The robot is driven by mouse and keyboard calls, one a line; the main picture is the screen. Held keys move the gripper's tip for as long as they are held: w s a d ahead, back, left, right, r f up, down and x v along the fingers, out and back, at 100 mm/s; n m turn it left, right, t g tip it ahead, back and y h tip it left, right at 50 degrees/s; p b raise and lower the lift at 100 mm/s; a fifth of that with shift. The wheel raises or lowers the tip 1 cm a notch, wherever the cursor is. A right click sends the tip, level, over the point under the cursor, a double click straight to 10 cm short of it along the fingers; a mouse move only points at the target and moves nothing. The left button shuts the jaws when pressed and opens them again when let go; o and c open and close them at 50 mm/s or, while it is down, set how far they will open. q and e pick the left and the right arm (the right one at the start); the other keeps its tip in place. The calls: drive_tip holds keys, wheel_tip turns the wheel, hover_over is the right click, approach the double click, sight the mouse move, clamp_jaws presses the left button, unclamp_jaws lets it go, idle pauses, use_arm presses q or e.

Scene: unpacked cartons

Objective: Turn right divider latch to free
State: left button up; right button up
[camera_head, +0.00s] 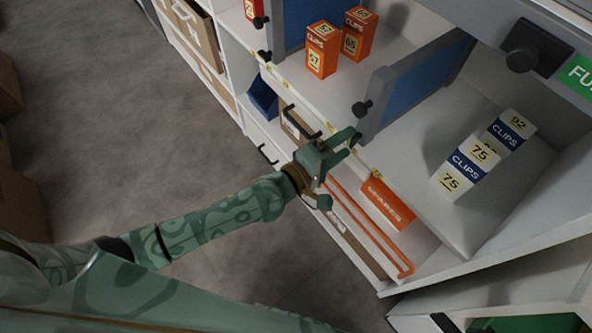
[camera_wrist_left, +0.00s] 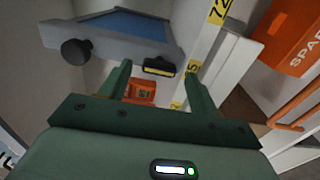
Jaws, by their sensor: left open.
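The right divider (camera_head: 418,82) is a blue panel in a grey frame, standing on the white shelf, with a round black knob (camera_head: 362,108) at its front end. The wrist view shows this divider (camera_wrist_left: 128,26) and its black knob (camera_wrist_left: 77,52). A small black latch with a yellow stripe (camera_wrist_left: 158,67) sits at the divider's lower front corner. My left gripper (camera_head: 350,143) is open just in front of the shelf edge. In the wrist view the latch appears between its fingertips (camera_wrist_left: 158,72); I see no contact. In the head view the gripper hides the latch. My right gripper is not in view.
Orange boxes (camera_head: 322,50) stand left of the divider; white-and-blue CLIPS boxes (camera_head: 465,170) stand right. Below the shelf are an orange SPARES box (camera_head: 387,203) and an orange rail (camera_head: 370,228). A dark handle (camera_head: 300,120) protrudes left of my gripper.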

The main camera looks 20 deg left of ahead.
use_arm(q)
drive_tip(key=p+v, duration=0.2)
drive_tip(key=v, duration=1.3)
drive_tip(key=shift+s, duration=0.25)
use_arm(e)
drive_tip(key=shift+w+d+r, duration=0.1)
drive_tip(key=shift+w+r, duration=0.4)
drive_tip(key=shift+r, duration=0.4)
use_arm(q)
drive_tip(key=shift+a, duration=0.1)
